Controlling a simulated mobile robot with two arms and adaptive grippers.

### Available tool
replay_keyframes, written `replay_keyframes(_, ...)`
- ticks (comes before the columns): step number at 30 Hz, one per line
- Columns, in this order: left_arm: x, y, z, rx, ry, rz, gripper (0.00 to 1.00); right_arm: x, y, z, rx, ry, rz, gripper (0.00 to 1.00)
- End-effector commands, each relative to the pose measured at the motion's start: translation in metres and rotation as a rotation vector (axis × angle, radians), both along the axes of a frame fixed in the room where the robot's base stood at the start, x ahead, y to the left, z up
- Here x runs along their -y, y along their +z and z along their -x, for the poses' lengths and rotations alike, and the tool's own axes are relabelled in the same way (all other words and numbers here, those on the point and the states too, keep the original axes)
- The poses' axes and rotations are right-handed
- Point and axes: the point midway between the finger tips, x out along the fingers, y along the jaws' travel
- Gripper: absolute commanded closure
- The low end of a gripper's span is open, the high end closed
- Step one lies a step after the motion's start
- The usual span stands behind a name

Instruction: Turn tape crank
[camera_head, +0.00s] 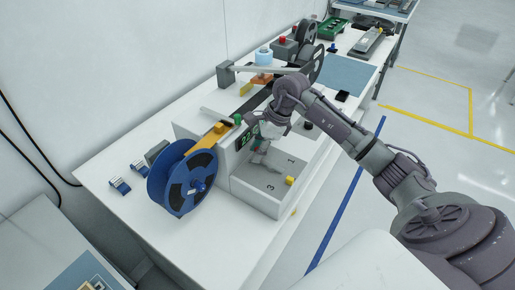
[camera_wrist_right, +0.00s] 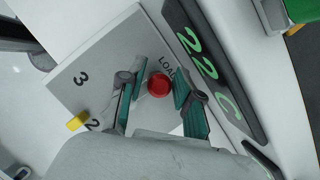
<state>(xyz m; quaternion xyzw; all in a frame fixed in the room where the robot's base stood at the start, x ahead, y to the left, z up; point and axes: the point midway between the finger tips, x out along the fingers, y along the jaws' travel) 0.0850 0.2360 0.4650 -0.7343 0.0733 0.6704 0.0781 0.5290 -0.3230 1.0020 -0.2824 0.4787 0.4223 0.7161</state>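No part clearly identifiable as a tape crank shows. A blue tape reel (camera_head: 172,178) stands upright at the left end of a white test handler (camera_head: 262,207). My right gripper (camera_head: 258,148) reaches down over the handler's recessed tray, close to its display. In the right wrist view my right gripper (camera_wrist_right: 160,86) has its teal-padded fingers apart, with a round red knob (camera_wrist_right: 158,84) between them. The knob sits over a grey plate marked LOAD (camera_wrist_right: 115,62). I cannot tell whether either finger touches the knob. My left gripper is not in view.
A green-lettered display (camera_wrist_right: 208,65) stands beside the fingers. A small yellow block (camera_head: 290,180) sits in the tray. Blue clips (camera_head: 120,185) lie left of the reel. Dark reels (camera_head: 306,32) and a blue mat (camera_head: 347,75) are farther back. The bench front left is clear.

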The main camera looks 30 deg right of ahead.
Motion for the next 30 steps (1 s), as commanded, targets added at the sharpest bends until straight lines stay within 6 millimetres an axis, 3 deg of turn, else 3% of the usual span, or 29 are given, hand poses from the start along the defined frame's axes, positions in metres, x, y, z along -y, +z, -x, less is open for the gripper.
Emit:
replay_keyframes(2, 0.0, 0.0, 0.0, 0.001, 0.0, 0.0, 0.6, 0.0, 0.0, 0.0, 0.0, 0.0, 0.0, 0.66)
replay_keyframes(9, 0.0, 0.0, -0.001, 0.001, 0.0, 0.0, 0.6, 0.0, 0.0, 0.0, 0.0, 0.0, 0.0, 1.0)
replay_keyframes(20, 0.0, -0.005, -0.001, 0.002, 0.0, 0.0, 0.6, 0.002, -0.001, -0.001, 0.002, -0.043, 0.001, 1.0)
replay_keyframes(30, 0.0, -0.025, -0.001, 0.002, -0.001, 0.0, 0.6, 0.013, -0.002, -0.004, 0.004, -0.27, 0.003, 1.0)
